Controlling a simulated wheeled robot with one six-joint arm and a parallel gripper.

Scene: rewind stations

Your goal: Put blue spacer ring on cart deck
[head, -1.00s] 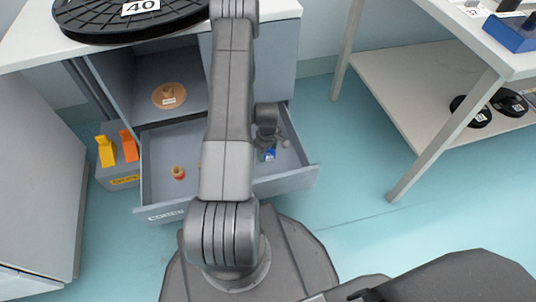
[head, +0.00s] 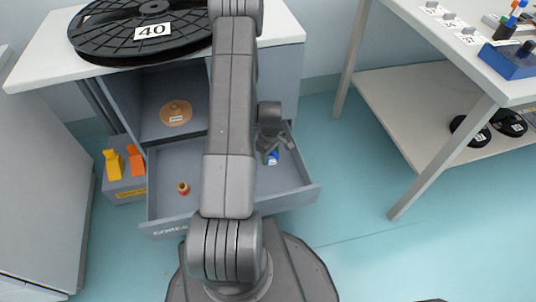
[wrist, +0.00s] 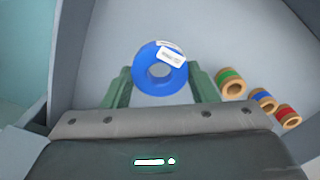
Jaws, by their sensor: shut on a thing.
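The blue spacer ring (wrist: 146,80) shows in the wrist view with a white label on it. My gripper (wrist: 160,88) is shut on it, with one green finger on each side. In the head view the blue ring (head: 273,158) shows small under my gripper (head: 270,150), over the right part of the open drawer (head: 177,226). I cannot tell how far it is above the drawer floor. No cart deck can be made out for certain.
Several small cores with green, blue and red bands (wrist: 262,99) lie right of the ring. A red-banded core (head: 183,188) stands in the drawer's left part. A large black reel (head: 140,45) lies on the cabinet top. A white table (head: 400,200) stands right.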

